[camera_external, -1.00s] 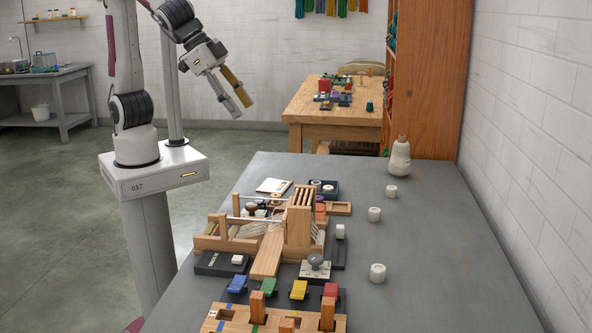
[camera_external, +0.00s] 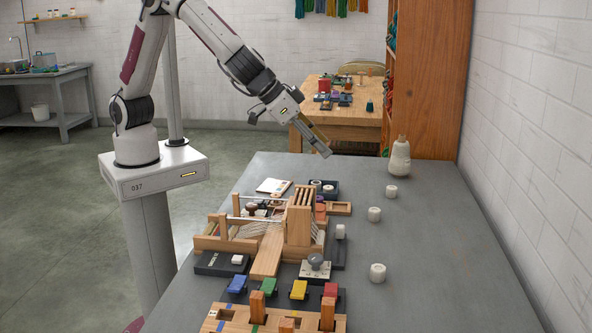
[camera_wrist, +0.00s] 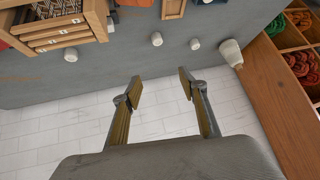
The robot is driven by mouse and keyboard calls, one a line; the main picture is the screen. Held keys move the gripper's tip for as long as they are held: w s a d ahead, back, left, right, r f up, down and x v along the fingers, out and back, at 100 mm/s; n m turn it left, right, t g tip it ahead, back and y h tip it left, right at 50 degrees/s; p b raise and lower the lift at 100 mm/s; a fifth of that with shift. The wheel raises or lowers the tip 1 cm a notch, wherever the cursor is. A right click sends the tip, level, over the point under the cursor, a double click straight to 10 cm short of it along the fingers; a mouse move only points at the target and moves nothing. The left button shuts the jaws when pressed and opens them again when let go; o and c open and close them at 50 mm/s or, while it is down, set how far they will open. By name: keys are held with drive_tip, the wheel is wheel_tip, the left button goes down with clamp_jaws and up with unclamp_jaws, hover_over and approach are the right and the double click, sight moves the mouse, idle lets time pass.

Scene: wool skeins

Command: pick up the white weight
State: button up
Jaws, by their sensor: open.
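Three small white cylinders stand on the right part of the grey table: a far one (camera_external: 391,191), a middle one (camera_external: 375,214) and a near one (camera_external: 377,272). I cannot tell which of these is the white weight. My gripper (camera_external: 322,148) is open and empty, above the table's far edge.
A cream cone-shaped bottle (camera_external: 400,158) stands at the table's far right, by a wooden shelf (camera_external: 430,80). The wooden loom (camera_external: 300,222) and colored clips (camera_external: 298,290) crowd the left and near side. The table's right side is mostly clear.

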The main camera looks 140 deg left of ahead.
sight(375, 210)
drive_tip(key=w+a+f, duration=0.2)
drive_tip(key=a+f, duration=0.1)
drive_tip(key=f, duration=0.2)
drive_tip(key=w+a+f+n, duration=0.1)
drive_tip(key=a+f, duration=0.2)
drive_tip(key=f, duration=0.2)
drive_tip(key=w+a+f+n, duration=0.1)
drive_tip(key=w+a+f, duration=0.1)
drive_tip(key=a+f, duration=0.2)
drive_tip(key=shift+w+f+y, duration=0.3)
drive_tip(key=shift+f, duration=0.4)
drive_tip(key=shift+a, duration=0.1)
drive_tip(key=shift+x, duration=1.25)
drive_tip(key=shift+w+a+f, duration=0.1)
drive_tip(key=shift+a+f, duration=0.35)
drive_tip(key=shift+f, duration=0.25)
drive_tip(key=shift+a+f, duration=0.5)
drive_tip(key=shift+f, duration=0.15)
drive_tip(key=shift+x, duration=1)
clamp_jaws()
